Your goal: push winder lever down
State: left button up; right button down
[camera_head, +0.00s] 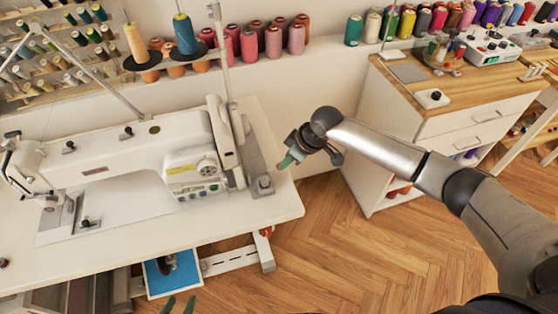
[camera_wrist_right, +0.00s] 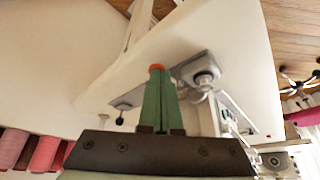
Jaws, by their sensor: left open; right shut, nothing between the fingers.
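The white sewing machine (camera_head: 130,150) stands on the white table at left. The grey winder unit (camera_head: 262,160) is fixed by its right end, with a round metal knob at its front; it also shows in the right wrist view (camera_wrist_right: 190,72). My right gripper (camera_head: 283,164) is shut and empty, just right of the winder unit. In the wrist view its green fingers (camera_wrist_right: 158,80) point at the winder, and a small orange-red piece (camera_wrist_right: 157,67) shows at their tips. I cannot tell whether that is the lever or whether they touch. My left gripper (camera_head: 179,306) is open at the bottom edge.
Thread cones (camera_head: 273,42) line the back ledge. A wooden-topped drawer cabinet (camera_head: 455,95) stands at right. A blue pad (camera_head: 172,273) lies below the table's front edge. Open wooden floor (camera_head: 330,250) lies between table and cabinet.

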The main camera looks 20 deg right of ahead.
jog(key=shift+s+d+r+p, duration=0.7)
jog(key=shift+p, duration=0.55)
jog(key=shift+s+d+f, duration=0.2)
jog(key=shift+s+d, duration=0.05)
jog(key=v, duration=1.2)
jog(key=shift+r+p, duration=0.25)
jog(key=shift+p, duration=0.15)
jog(key=shift+s+f, duration=0.1)
